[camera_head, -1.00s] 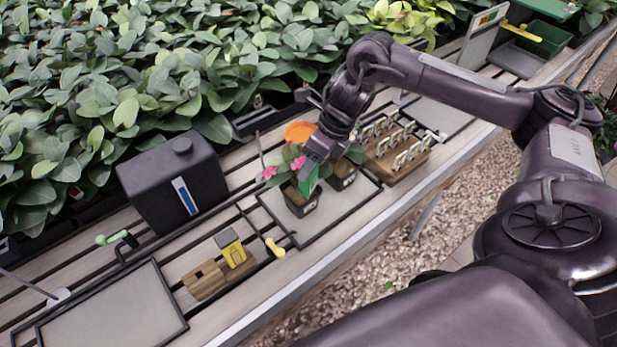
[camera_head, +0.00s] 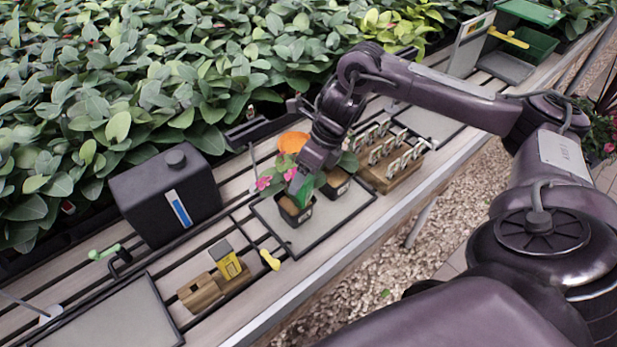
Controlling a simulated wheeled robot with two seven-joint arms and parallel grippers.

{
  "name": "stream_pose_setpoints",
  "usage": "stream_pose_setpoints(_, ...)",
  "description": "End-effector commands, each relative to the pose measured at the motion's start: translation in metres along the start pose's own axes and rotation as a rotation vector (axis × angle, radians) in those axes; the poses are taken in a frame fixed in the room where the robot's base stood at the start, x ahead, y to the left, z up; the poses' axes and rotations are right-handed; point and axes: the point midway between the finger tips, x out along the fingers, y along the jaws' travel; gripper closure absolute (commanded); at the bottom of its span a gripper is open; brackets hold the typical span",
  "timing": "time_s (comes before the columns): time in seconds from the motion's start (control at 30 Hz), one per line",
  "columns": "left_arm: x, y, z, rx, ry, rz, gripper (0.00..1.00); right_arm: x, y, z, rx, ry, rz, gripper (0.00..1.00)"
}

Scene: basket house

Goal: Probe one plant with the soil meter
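My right gripper (camera_head: 309,172) points down over a small black pot (camera_head: 295,211) holding a pink-flowered plant (camera_head: 264,183). It appears shut on a flat bright green piece (camera_head: 305,190), likely the soil meter, just above or in the pot's soil; the gripper hides its upper part, and I cannot tell if its tip is in the soil. A second potted plant with an orange bloom (camera_head: 293,142) and a dark pot (camera_head: 335,184) stands right behind. Both pots sit on a grey tray (camera_head: 332,223). My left gripper is not in view.
A yellow device with a grey top (camera_head: 228,264) stands on a wooden block (camera_head: 201,294). A yellow-handled tool (camera_head: 270,260) lies nearby. A black can (camera_head: 165,196) stands at left. A wooden rack of white tags (camera_head: 395,166) stands right of the pots.

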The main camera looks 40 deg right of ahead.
Motion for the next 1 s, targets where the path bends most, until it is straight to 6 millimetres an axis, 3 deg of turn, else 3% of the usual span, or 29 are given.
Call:
stream_pose_setpoints(0.27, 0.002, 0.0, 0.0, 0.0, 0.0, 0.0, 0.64, -0.006, -0.001, 0.001, -0.001, -0.002, -0.001, 0.26)
stream_pose_setpoints(0.57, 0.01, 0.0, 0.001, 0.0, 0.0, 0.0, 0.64, -0.054, -0.001, 0.0, 0.0, -0.004, -0.003, 0.26)
stream_pose_setpoints(0.6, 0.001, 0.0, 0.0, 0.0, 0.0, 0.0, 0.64, -0.065, 0.0, 0.002, 0.001, -0.003, -0.003, 0.26)
stream_pose_setpoints(0.7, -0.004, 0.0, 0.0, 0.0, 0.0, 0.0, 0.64, -0.075, 0.0, 0.001, 0.0, -0.001, -0.002, 0.26)
stream_pose_setpoints(1.0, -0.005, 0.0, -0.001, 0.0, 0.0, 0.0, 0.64, -0.078, 0.0, 0.0, 0.0, 0.0, 0.0, 0.26)
